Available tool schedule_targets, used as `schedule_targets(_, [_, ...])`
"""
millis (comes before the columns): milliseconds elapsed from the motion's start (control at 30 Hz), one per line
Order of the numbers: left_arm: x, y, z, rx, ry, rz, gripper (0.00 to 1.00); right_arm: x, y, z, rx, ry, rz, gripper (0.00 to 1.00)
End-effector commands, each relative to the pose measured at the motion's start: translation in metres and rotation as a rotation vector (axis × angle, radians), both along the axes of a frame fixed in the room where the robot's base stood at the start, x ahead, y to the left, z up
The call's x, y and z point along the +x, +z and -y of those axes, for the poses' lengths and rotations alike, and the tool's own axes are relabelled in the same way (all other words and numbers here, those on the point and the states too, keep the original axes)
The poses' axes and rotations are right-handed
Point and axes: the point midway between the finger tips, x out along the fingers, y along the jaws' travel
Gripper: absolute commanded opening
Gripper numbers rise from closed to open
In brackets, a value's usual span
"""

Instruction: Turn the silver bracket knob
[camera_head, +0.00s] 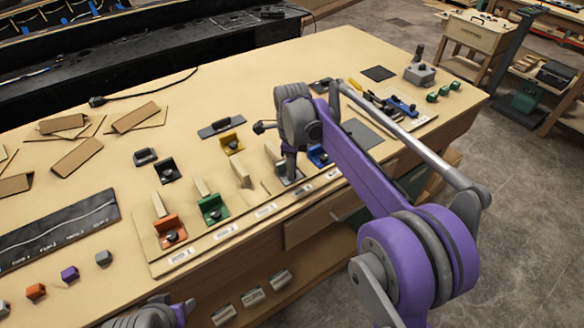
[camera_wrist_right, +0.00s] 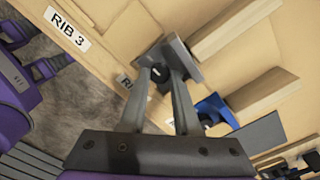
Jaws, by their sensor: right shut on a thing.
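The silver bracket (camera_head: 297,178) stands on the wooden board near the table's front edge, mostly hidden by my right arm in the head view. In the right wrist view the silver bracket (camera_wrist_right: 184,58) is a grey angle piece with a dark round knob (camera_wrist_right: 159,73) on its lower plate. My right gripper (camera_wrist_right: 161,77) reaches down onto the bracket, its two fingers closed around the knob. In the head view the right gripper (camera_head: 289,170) points downward over the bracket. Of my left arm only a link shows at the bottom edge; its jaws are out of view.
A blue bracket (camera_head: 318,156) stands close to the right of the silver one. Green (camera_head: 212,208), orange (camera_head: 170,231) and yellow (camera_head: 231,142) brackets stand to the left. The table's back middle is clear.

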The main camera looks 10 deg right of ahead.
Motion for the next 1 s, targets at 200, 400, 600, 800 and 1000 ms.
schedule_targets(200, [0.0003, 0.0007, 0.0, 0.0, 0.0, 0.0, 0.5, 0.0014, 0.0021, 0.0002, 0.0, -0.002, 0.004, 0.0])
schedule_targets(400, [0.0003, 0.0007, 0.0, 0.0, 0.0, 0.001, 0.5, 0.0014, 0.0021, 0.0003, 0.0, -0.002, 0.005, 0.0])
schedule_targets(600, [0.0003, 0.0007, 0.0, 0.0, 0.0, 0.0, 0.5, 0.0013, 0.0021, 0.0003, 0.0, -0.002, 0.004, 0.36])
schedule_targets(800, [0.0001, 0.0004, 0.0, 0.0, 0.0, 0.0, 0.5, 0.0007, 0.0012, 0.0001, 0.0, -0.002, 0.002, 0.44])
schedule_targets(1000, [0.0003, 0.0009, 0.0, 0.0, 0.0, 0.001, 0.5, 0.0006, 0.0072, 0.0001, 0.0, -0.002, 0.002, 0.44])
